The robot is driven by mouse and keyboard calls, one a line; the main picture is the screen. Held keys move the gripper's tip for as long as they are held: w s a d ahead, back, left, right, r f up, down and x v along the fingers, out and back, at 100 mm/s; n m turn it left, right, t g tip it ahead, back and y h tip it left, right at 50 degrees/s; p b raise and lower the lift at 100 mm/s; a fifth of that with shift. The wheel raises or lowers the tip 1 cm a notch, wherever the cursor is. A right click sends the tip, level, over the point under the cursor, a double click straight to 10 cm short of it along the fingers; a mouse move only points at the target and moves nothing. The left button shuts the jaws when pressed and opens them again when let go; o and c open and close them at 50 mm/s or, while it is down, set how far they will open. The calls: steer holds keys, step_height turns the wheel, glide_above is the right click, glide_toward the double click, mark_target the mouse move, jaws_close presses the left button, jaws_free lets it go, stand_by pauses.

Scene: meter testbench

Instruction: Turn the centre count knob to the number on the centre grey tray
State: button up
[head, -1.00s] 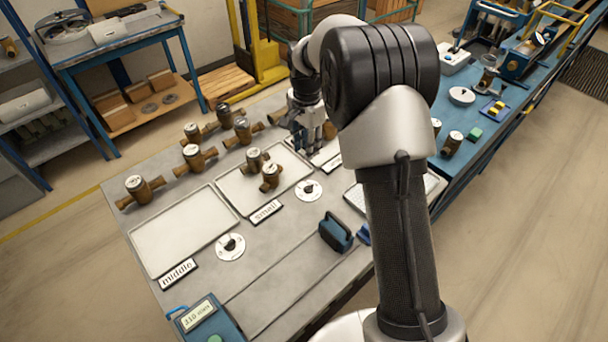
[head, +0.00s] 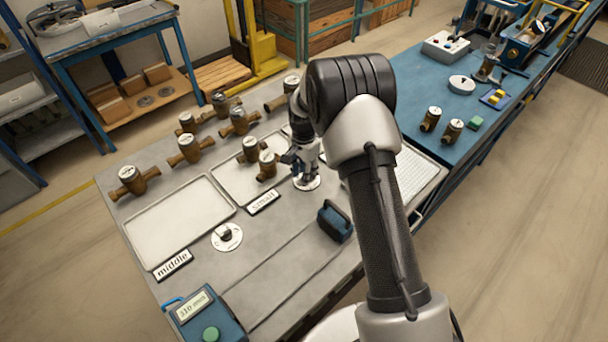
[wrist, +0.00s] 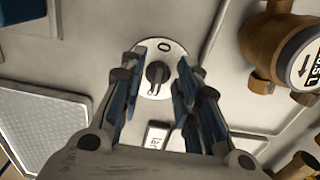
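The centre count knob (wrist: 155,73) is dark and stands on a white round dial (wrist: 173,55) with a "0" mark at its top in the wrist view. The dial's edge also shows in the head view (head: 308,184). My gripper (wrist: 158,80) is open, its blue-padded fingers on either side of the knob; contact cannot be told. In the head view my gripper (head: 304,172) is low over the dial. My arm partly hides the tray's right end.
A left tray (head: 178,220) labelled "middle" (head: 173,265) has its own knob dial (head: 227,237). A blue-handled block (head: 335,222) stands close to the gripper. A readout box (head: 200,312) is at the front. Several brass meters (head: 188,150) line the back.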

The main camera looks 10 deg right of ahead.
steer(key=shift+f, duration=0.45)
jaws_close()
